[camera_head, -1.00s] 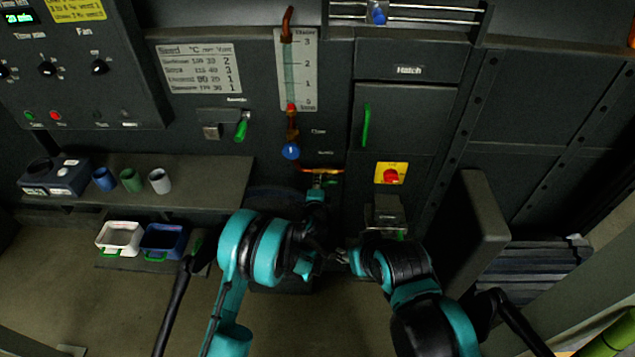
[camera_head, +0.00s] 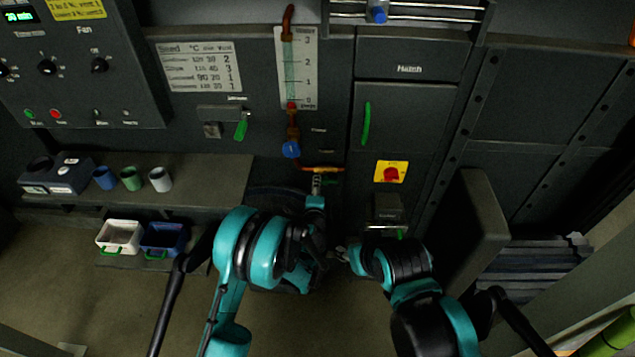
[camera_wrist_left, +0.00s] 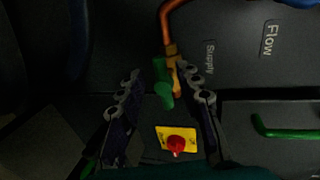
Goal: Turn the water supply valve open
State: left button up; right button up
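The supply valve's green handle (camera_wrist_left: 163,88) hangs at the brass end of the orange-brown pipe (camera_wrist_left: 168,30), by the "Supply" label in the left wrist view. My left gripper (camera_wrist_left: 162,97) is open, with its two fingers on either side of the handle. I cannot tell whether either finger touches it. In the head view the left gripper (camera_head: 317,184) is just below the pipe's end (camera_head: 322,169) and mostly hides the valve. My right gripper (camera_head: 342,254) is low in front of the machine, away from the valve, and too small to read clearly.
A red knob on a yellow plate (camera_head: 390,172) sits right of the valve. A blue handle (camera_head: 291,149) is on the pipe below the gauge (camera_head: 296,70). A hatch with a green handle (camera_head: 366,124) is up right. A shelf with cups (camera_head: 131,178) is left.

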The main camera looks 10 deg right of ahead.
pick_arm(q)
jog(key=v, duration=0.3)
jog(key=shift+s, duration=0.1)
dwell(0.3)
jog(key=s+a+r+n+g+y, duration=0.1)
jog(key=s+a+r+n+y, duration=0.1)
jog(key=a+r+n, duration=0.65)
jog(key=s+a+r+n+g+y, duration=0.25)
jog(key=a+r, duration=0.35)
jog(key=a, duration=0.7)
jog(key=s+a+n+g, duration=0.2)
jog(key=s+a+n, duration=0.3)
jog(key=s, duration=0.7)
jog(key=s+a+n+g, duration=0.2)
jog(key=s+a+n, duration=0.3)
jog(key=s, duration=0.8)
jog(key=shift+s+a+r, duration=0.25)
jog(key=shift+a, duration=0.95)
